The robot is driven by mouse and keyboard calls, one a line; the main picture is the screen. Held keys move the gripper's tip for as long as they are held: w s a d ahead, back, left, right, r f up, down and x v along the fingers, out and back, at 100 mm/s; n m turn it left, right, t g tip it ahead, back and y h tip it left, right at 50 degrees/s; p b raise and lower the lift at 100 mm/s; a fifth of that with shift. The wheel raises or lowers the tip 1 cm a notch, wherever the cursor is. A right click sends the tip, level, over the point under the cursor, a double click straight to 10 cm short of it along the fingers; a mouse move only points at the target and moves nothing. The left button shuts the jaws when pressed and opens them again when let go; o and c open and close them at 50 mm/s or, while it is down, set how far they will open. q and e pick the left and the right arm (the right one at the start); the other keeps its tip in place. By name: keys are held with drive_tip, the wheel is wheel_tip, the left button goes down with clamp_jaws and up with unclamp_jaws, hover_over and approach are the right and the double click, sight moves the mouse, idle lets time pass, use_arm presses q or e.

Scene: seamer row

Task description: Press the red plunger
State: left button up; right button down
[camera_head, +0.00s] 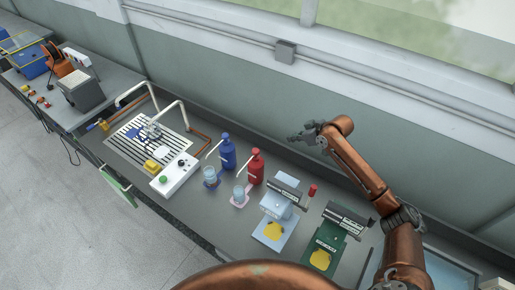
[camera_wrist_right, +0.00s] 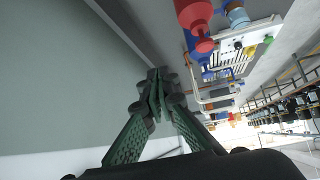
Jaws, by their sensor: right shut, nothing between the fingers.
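A red pump bottle (camera_head: 256,168) stands upright on the grey counter, with its red plunger (camera_head: 255,153) on top and a pale spout pointing left. In the right wrist view the red bottle (camera_wrist_right: 194,12) is at the top, with a round red plunger top (camera_wrist_right: 204,46) below it. My right gripper (camera_head: 293,138) is shut and empty. In the head view it is up and to the right of the plunger, apart from it. In the right wrist view its fingertips (camera_wrist_right: 152,85) are together, left of the plunger. My left gripper is not in view.
A blue pump bottle (camera_head: 228,152) stands just left of the red one. Clear cups stand on a blue coaster (camera_head: 211,183) and a pink coaster (camera_head: 239,201) in front. A light blue device (camera_head: 277,205) and a green device (camera_head: 328,240) stand right. The wall (camera_head: 290,92) rises behind.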

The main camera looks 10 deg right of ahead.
drive_tip(key=s+a+r+n+g+y, duration=0.1)
drive_tip(key=a+r, duration=0.2)
drive_tip(key=a, duration=0.5)
drive_tip(key=shift+a+r+n, duration=0.15)
drive_tip(key=shift+a+n, duration=0.15)
drive_tip(key=shift+a, duration=0.05)
drive_tip(key=p, duration=0.2)
hover_over(254, 149)
drive_tip(key=s+d, duration=0.2)
wheel_tip(254, 149, down, 6)
wheel_tip(254, 149, down, 4)
drive_tip(key=shift+r+p, duration=0.1)
drive_tip(key=shift+p, duration=0.3)
drive_tip(key=shift+f, duration=0.65)
